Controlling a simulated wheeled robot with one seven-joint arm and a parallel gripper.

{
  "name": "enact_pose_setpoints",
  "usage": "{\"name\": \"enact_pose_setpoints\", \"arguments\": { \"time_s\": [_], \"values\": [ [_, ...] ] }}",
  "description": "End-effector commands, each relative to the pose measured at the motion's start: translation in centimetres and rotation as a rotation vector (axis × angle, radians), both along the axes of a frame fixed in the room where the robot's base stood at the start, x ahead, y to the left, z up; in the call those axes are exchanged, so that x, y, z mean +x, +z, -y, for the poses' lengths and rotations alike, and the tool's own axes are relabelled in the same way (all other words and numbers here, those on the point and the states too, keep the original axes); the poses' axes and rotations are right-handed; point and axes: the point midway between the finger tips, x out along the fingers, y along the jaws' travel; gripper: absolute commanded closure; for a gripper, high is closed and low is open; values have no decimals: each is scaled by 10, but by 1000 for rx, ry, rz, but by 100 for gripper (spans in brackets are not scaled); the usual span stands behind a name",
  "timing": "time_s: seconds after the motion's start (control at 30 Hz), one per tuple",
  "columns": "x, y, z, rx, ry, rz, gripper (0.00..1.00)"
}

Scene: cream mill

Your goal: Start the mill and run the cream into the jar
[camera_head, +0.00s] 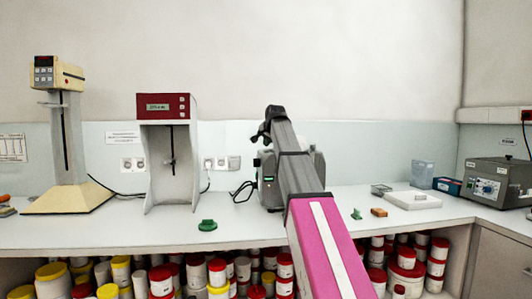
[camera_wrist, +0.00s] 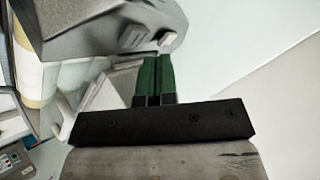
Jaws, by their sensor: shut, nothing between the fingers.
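The mill, a grey machine (camera_head: 267,190), stands on the counter behind my arm, which hides much of it. A small green-lit panel shows on its left front. My gripper shows in the wrist view with green fingers (camera_wrist: 154,65) together and nothing between them. In the head view its dark end is above the mill's top left, and the fingertips cannot be made out. In the wrist view a grey machine body (camera_wrist: 100,22) with two light knobs or buttons is just beyond the fingertips; contact cannot be told. I cannot pick out a jar at the mill.
A green object (camera_head: 207,225) lies on the counter (camera_head: 120,232) left of the mill. A red-topped stirrer (camera_head: 167,105) and a cream stand (camera_head: 68,195) are further left. A grey box (camera_head: 497,180) is at right. Several lidded tubs fill the shelf below.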

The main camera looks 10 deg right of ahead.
Motion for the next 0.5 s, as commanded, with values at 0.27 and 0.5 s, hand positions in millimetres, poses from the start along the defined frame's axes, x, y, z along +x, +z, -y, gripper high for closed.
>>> {"name": "enact_pose_setpoints", "arguments": {
  "time_s": [0.27, 0.5],
  "values": [
    [0, 0, 0, 0, 0, 0, 100],
    [0, -5, 0, 0, 0, 0, 100]
  ]
}}
